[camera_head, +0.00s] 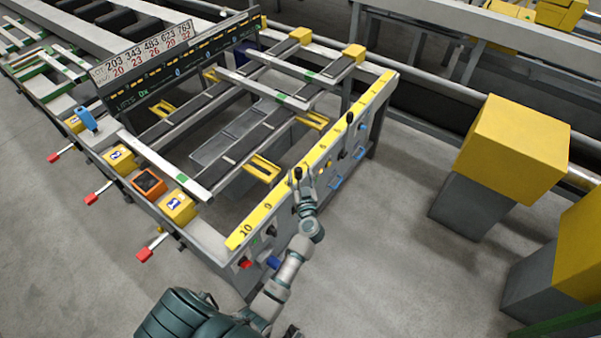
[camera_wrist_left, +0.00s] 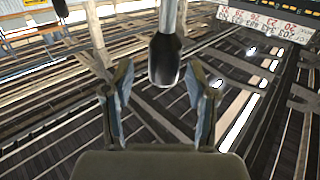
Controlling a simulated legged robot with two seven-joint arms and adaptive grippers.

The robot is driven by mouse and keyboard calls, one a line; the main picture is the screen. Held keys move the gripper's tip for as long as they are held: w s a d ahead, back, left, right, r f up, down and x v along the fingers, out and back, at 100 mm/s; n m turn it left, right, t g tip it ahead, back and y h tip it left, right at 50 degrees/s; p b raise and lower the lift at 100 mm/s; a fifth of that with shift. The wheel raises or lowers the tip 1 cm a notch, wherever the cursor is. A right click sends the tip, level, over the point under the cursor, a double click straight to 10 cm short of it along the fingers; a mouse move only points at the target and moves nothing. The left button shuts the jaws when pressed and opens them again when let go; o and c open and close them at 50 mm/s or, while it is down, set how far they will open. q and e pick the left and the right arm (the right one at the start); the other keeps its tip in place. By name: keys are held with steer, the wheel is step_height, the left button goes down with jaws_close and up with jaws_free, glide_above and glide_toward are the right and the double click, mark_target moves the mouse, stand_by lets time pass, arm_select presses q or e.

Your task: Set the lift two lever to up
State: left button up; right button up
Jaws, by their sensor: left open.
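My left gripper (camera_head: 304,184) is at the yellow-topped rail of the runout table. In the left wrist view the gripper (camera_wrist_left: 160,78) is open, with a finger on each side of a lever (camera_wrist_left: 164,60) with a black knob. The knob hangs between the fingers with gaps on both sides. In the head view this lever's black knob (camera_head: 298,172) shows just at the gripper tip. Another black-knobbed lever (camera_head: 349,118) stands farther along the rail. I cannot read which lever is lift two. My right gripper is not in view.
The yellow rail (camera_head: 268,211) bears numbers. Blue handles (camera_head: 335,183) and a red knob (camera_head: 245,264) stick out from its front. Yellow boxes (camera_head: 177,206) and red-tipped levers (camera_head: 145,255) line the table's left end. Yellow-and-grey blocks (camera_head: 513,147) stand right; floor between is clear.

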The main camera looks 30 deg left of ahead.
arm_select(q)
steer(key=shift+w+a+f, duration=0.1)
steer(key=shift+w+a, duration=0.25)
steer(key=shift+a, duration=0.2)
steer(key=shift+w+a+f, duration=0.1)
steer(key=shift+w+a, duration=0.25)
steer(key=shift+a, duration=0.2)
steer(key=shift+d+r, duration=0.15)
steer(key=shift+d, duration=0.15)
steer(key=shift+c, duration=0.8)
steer(key=shift+d, duration=0.15)
steer(key=c, duration=0.4)
steer(key=shift+d+r, duration=0.1)
jaws_close()
steer(key=shift+s, duration=0.1)
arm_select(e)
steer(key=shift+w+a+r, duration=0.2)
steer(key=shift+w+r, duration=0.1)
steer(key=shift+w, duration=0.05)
arm_select(q)
steer(key=shift+a, duration=0.25)
